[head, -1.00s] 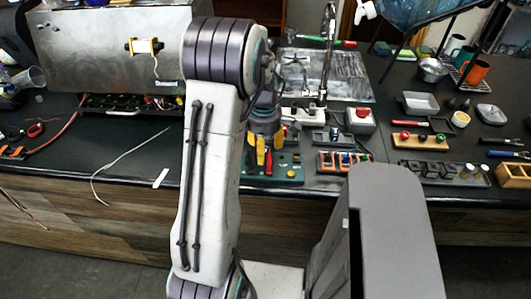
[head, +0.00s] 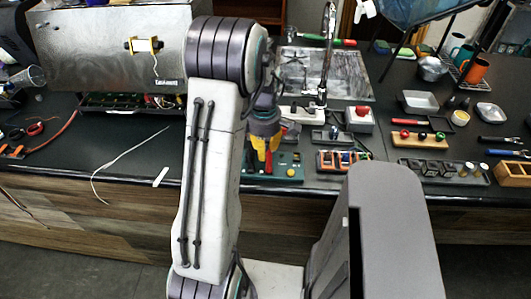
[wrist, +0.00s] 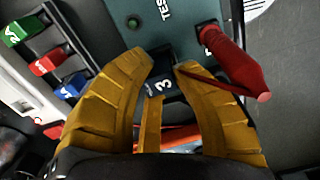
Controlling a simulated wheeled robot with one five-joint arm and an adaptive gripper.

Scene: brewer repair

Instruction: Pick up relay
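A dark block marked "3" (wrist: 163,84), which looks like the relay, lies between the fingertips in the wrist view. My gripper (wrist: 165,64) has two yellow fingers, one on each side of this block. The fingertips are close to its sides, but I cannot tell whether they touch it. Beyond the block is a green board with "TEST" lettering (wrist: 150,8). In the head view my gripper (head: 265,155) points down over the green board (head: 290,168); my arm partly hides this area, and the block cannot be made out there.
A red handle (wrist: 238,65) stands close beside the right finger. Green, red (wrist: 48,61) and blue labelled blocks sit in a holder to the left. A tray of dark cubes (head: 480,180) and a rack of coloured knobs (head: 396,141) stand on the right of the counter.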

